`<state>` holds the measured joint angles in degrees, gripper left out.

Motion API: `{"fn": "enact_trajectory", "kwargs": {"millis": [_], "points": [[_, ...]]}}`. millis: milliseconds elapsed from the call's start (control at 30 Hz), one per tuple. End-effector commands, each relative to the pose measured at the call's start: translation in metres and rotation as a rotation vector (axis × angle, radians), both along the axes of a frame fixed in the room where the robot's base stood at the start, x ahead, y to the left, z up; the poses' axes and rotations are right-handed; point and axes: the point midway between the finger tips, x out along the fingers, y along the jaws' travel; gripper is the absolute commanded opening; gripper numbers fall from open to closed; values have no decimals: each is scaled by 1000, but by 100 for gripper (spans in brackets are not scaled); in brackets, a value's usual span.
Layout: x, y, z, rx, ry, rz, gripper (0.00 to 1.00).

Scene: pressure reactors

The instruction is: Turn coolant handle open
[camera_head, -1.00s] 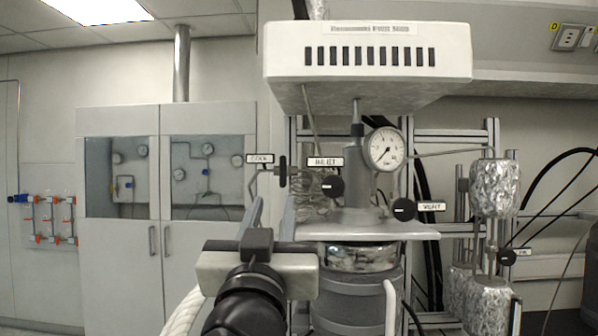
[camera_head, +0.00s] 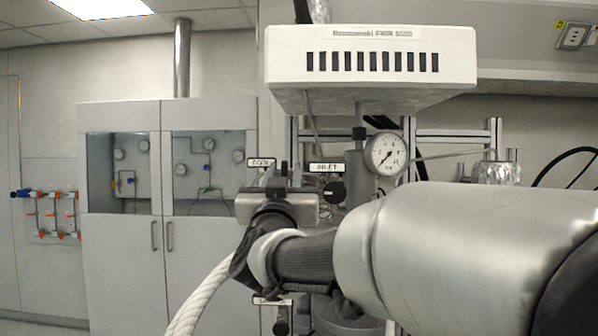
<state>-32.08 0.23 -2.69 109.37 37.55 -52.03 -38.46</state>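The label that seems to read COOL (camera_head: 261,162) is at the centre left of the reactor, beside the INLET label (camera_head: 326,167). The black coolant handle (camera_head: 284,168) is just right of the COOL label and mostly hidden behind my gripper. My gripper (camera_head: 281,178) is raised in front of it, pointing away from the camera. Its fingers are small and dark against the handle. I cannot tell whether they touch the handle or how far apart they are. The black inlet knob (camera_head: 334,191) is right of my gripper.
The pressure gauge (camera_head: 386,153) is right of the inlet knob, under the white reactor head (camera_head: 370,60). My arm covers the lower right, hiding most of the reactor body. A lower label (camera_head: 272,300) shows below my wrist. A fume cupboard (camera_head: 120,250) stands at left.

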Motion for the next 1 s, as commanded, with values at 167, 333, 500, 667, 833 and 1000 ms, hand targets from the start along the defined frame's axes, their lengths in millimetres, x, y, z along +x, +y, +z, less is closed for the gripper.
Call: {"fn": "enact_trajectory", "kwargs": {"millis": [167, 333, 500, 667, 833, 1000], "points": [[1, 0, 0, 0, 0, 0, 29], [0, 0, 0, 1, 0, 0, 10], [0, 0, 0, 1, 0, 0, 0], [0, 0, 0, -9, 0, 1, 0], [0, 0, 0, -58, 1, 0, 0], [0, 0, 0, -160, 3, -1, 0]]}}
